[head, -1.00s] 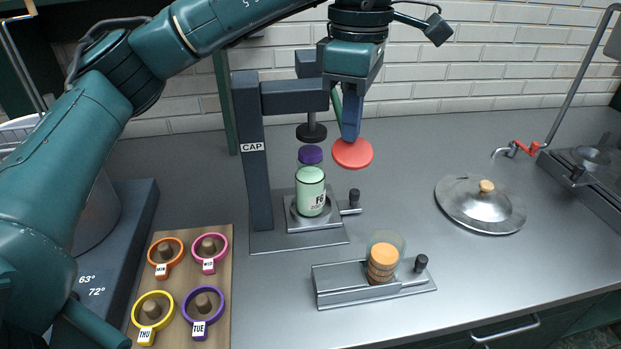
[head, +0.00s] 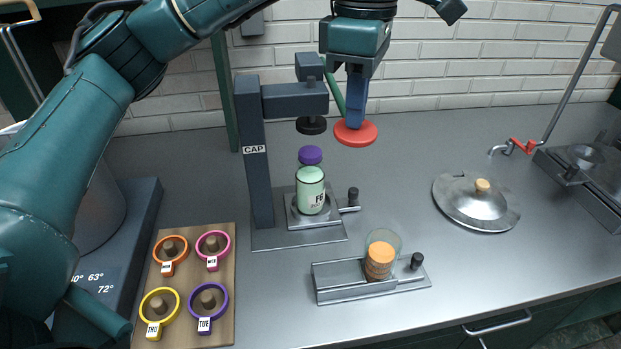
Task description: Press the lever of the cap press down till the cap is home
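The cap press (head: 258,190) is a dark column labelled CAP with an arm reaching right. Its black round pad (head: 311,125) hangs above the purple cap (head: 310,155), with a gap between. The cap sits on top of the pale green bottle (head: 311,190), which stands upright in the metal fixture; how far down the cap sits is unclear. The lever is a green rod with a red round knob (head: 355,137), right of the pad. My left gripper (head: 355,122) points down at the knob, fingers looking together; contact is hard to judge. My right gripper is not in view.
A second metal holder (head: 335,290) with a clear jar stands in front. A wooden board (head: 185,285) with several coloured rings lies front left. A metal lid (head: 465,208) lies to the right, near a red-handled tap (head: 525,146). Counter between them is free.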

